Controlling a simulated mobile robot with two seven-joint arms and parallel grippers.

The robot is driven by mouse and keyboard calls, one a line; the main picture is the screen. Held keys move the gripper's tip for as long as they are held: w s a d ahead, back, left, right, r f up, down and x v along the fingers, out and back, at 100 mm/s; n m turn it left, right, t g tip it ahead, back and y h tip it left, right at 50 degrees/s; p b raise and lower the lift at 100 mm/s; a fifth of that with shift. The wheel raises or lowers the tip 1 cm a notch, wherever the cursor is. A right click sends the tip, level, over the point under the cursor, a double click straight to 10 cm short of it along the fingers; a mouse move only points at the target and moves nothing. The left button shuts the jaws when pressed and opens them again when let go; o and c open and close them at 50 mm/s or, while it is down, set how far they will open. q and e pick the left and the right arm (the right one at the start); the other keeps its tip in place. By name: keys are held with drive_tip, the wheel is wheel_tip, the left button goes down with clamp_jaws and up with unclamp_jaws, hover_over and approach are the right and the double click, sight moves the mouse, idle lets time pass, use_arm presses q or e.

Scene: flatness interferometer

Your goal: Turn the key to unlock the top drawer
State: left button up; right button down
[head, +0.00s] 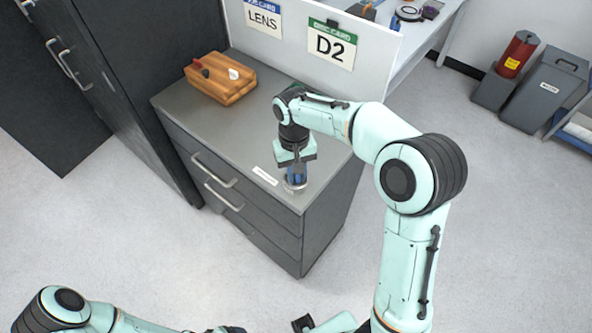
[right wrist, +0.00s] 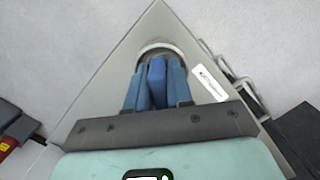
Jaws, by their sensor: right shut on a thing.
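The grey drawer cabinet (head: 190,108) stands at centre, with its top drawer (head: 182,150) looking closed. A round silvery ring (head: 293,187) sits on the cabinet top near its front right corner; it also shows in the right wrist view (right wrist: 160,46). My right gripper (head: 296,178) points down over this ring. Its blue fingers are shut on a darker blue piece, seemingly the key (right wrist: 157,70), which stands within the ring's outline. The key's lower end and the lock opening are hidden. My left arm shows only partly at the bottom left, and its finger state cannot be made out.
A wooden block (head: 220,88) with small pegs sits at the back of the cabinet top. A white label (head: 265,176) lies beside the ring. A white partition (head: 350,60) with LENS and D2 cards stands behind. A dark cupboard (head: 130,80) is close at left. The front floor is clear.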

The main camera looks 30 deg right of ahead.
drive_tip(key=m, duration=0.3)
drive_tip(key=m, duration=0.3)
drive_tip(key=shift+a+y, duration=0.1)
drive_tip(key=shift+y, duration=0.3)
drive_tip(key=shift+m, duration=0.4)
drive_tip(key=shift+m+t, duration=0.4)
drive_tip(key=shift+m, duration=1.3)
